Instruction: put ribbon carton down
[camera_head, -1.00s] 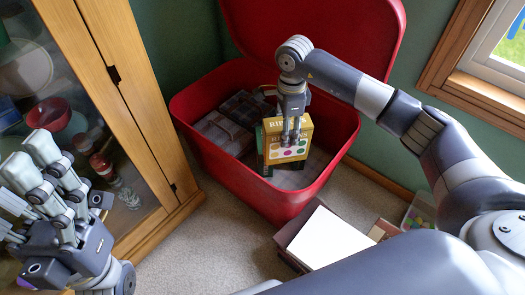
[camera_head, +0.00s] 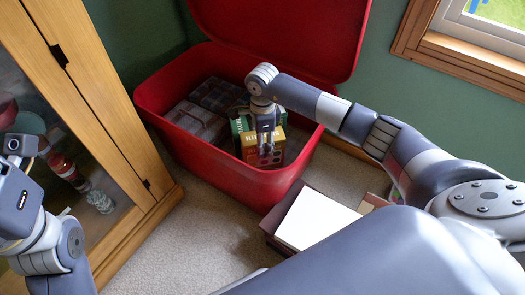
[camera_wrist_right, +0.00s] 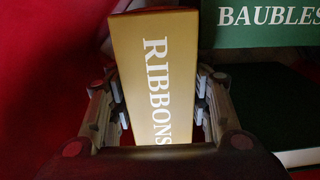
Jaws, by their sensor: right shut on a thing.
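In the right wrist view the carton (camera_wrist_right: 155,70), lettered RIBBONS, stands between the two fingers of the gripper (camera_wrist_right: 163,108). Whether its base touches the chest floor is hidden. Of my left arm only wrist parts show at the left edge of the head view; its fingers are out of frame.
A green baubles box (camera_head: 240,122) stands just behind the carton; it also shows in the right wrist view (camera_wrist_right: 270,27).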

